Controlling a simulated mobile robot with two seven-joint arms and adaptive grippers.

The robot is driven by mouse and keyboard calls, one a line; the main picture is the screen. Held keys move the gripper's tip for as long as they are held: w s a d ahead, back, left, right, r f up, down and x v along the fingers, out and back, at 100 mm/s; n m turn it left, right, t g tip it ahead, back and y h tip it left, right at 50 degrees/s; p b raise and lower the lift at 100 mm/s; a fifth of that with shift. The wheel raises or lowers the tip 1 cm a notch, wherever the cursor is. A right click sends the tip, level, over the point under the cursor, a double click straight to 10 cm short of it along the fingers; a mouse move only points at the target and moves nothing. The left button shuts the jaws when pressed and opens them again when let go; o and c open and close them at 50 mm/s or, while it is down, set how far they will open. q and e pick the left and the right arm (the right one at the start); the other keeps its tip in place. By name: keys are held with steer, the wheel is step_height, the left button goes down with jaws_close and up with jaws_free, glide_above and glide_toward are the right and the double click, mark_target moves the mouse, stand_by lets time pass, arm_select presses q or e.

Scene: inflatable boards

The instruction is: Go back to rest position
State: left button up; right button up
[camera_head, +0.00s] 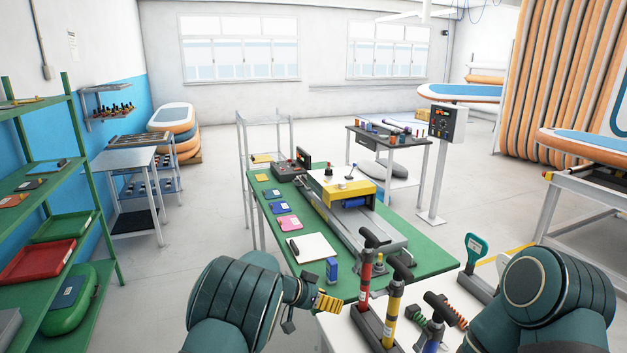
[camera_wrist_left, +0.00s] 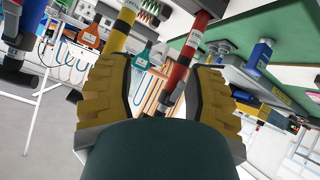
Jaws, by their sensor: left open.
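My left gripper (camera_head: 318,302) is at the lower middle of the head view, at the near edge of the green table, left of the red hand pump (camera_head: 366,272). Its yellow-padded fingers are spread in the left wrist view (camera_wrist_left: 162,72), with no object clearly held between them. The red pump (camera_wrist_left: 186,62) shows beyond the gap, and the yellow pump (camera_wrist_left: 122,32) shows beyond the left finger. In the head view, the yellow pump (camera_head: 393,308) stands upright beside the red one. My right arm shows at the lower right; its gripper is out of view.
A blue pump (camera_head: 432,338) stands near my right arm. Green shelves (camera_head: 66,170) stand at left. Open floor (camera_head: 205,225) lies between.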

arm_select(q)
steer(key=s+a+f+n+t+y+b, duration=0.2)
steer(key=s+a+f+n, duration=0.4)
steer(key=f, duration=0.3)
steer(key=s+a+f+n+t+y+b, duration=0.1)
steer(key=s+a+f+n+y+b, duration=0.15)
steer(key=s+a+f, duration=0.5)
steer(key=s+f+n+g+y+b, duration=0.1)
steer(key=s+f, duration=0.3)
steer(key=s, duration=0.6)
steer(key=s+a+f+n+g+b, duration=0.1)
steer(key=s+f+g, duration=0.3)
steer(key=s, duration=0.6)
steer(key=shift+a+n+y+b, duration=0.25)
steer(key=shift+n+y+b, duration=0.05)
steer(key=shift+n+y, duration=0.05)
